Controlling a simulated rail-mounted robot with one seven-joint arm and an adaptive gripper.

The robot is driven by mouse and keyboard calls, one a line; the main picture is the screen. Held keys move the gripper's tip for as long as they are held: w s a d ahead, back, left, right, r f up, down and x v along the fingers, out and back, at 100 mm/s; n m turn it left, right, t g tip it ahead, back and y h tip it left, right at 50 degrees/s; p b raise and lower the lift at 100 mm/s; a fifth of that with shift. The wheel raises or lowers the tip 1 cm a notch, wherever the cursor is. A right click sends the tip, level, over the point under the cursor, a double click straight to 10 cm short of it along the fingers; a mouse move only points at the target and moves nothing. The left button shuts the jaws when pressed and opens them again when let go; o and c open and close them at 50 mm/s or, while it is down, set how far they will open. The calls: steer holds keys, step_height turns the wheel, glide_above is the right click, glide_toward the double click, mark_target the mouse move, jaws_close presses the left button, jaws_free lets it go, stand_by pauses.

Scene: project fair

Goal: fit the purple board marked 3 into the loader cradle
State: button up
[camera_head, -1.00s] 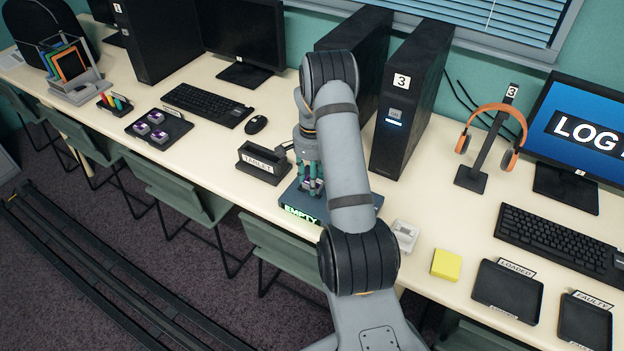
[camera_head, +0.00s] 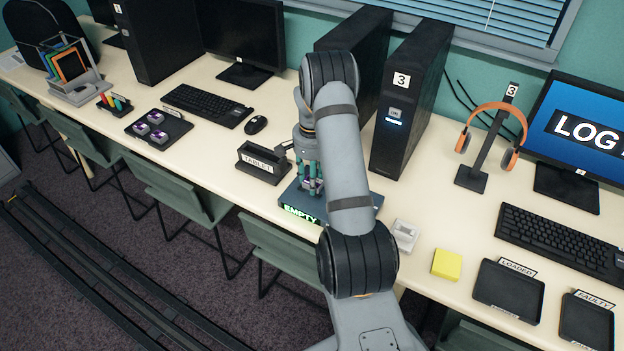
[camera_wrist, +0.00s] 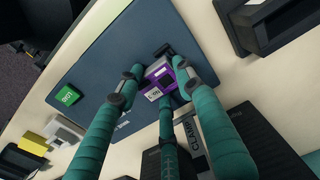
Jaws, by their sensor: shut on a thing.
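My gripper (camera_head: 312,186) is over the loader, its teal fingers closed around a purple board (camera_wrist: 160,75) with a white label. A CLAMP label (camera_wrist: 192,132) is beside the fingers.
A black TABLET holder (camera_head: 262,165) stands close left of the loader. A tall computer tower (camera_head: 410,110) stands behind. A small grey device (camera_head: 405,235) and yellow notes (camera_head: 446,264) lie to the right. More purple boards (camera_head: 157,137) sit in a dark tray at left.

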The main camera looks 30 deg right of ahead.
steer(key=shift+s+a+f, duration=0.1)
steer(key=shift+s+f, duration=0.15)
steer(key=shift+f, duration=0.1)
steer(key=o, duration=1.2)
steer(key=shift+f, duration=0.1)
steer(key=shift+w, duration=0.1)
steer(key=shift+r, duration=0.25)
steer(key=shift+w+r+p, duration=0.1)
steer(key=shift+r+p, duration=0.35)
steer(key=shift+r, duration=0.05)
steer(key=shift+r+p, duration=1.95)
steer(key=shift+r, duration=1.05)
steer(key=shift+f, duration=0.15)
